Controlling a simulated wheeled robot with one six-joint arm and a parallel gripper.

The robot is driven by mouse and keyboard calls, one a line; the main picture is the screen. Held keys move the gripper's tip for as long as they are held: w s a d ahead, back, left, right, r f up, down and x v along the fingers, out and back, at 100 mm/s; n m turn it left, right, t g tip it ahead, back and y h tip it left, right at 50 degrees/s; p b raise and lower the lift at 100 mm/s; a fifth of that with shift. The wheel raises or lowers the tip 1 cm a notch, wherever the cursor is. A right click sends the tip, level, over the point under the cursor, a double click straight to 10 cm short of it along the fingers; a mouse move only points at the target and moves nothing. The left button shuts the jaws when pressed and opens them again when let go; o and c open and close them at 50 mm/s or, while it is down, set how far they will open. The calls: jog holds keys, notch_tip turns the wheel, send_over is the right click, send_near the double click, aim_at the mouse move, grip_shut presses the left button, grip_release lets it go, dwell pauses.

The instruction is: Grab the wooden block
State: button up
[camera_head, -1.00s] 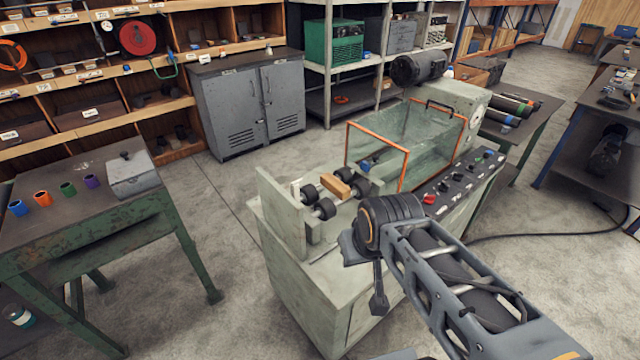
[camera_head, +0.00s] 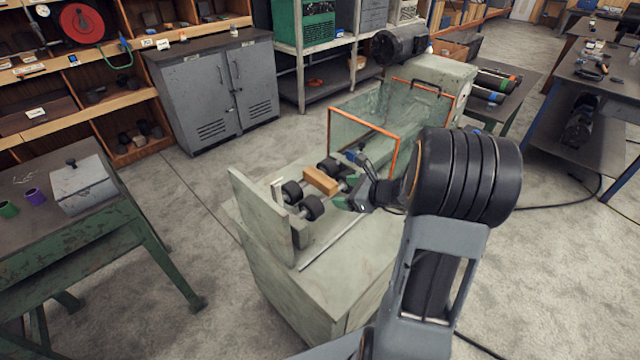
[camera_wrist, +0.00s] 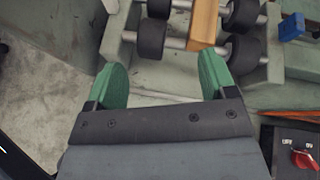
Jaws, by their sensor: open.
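The wooden block (camera_head: 321,181) is a light brown bar lying across the metal rods between black rollers on the green machine. In the wrist view the block (camera_wrist: 204,22) shows at the top, cut off by the frame edge. My gripper (camera_wrist: 164,78) is open and empty, with its two green fingertips spread apart. The block lies beyond the fingertips, nearer the right one, and is not between them. In the head view my gripper (camera_head: 352,200) is close to the right of the block, partly hidden by my arm.
Black rollers (camera_wrist: 151,38) flank the block. An upright plate (camera_head: 262,212) stands at the machine's left end. An orange-framed clear guard (camera_head: 395,165) rises behind. A blue piece (camera_wrist: 291,27) and red knob (camera_wrist: 304,158) are to the right in the wrist view.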

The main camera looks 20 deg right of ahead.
jog(key=w+d+f+m+t+h, duration=0.2)
jog(key=d+f+m, duration=0.1)
jog(key=d+m, duration=0.15)
send_near(330, 183)
jog(key=x, duration=0.4)
jog(key=shift+p+x, duration=1.15)
jog(key=shift+x, duration=1.9)
jog(key=shift+s, duration=0.1)
jog(key=shift+c, duration=0.3)
jog(key=c, duration=1)
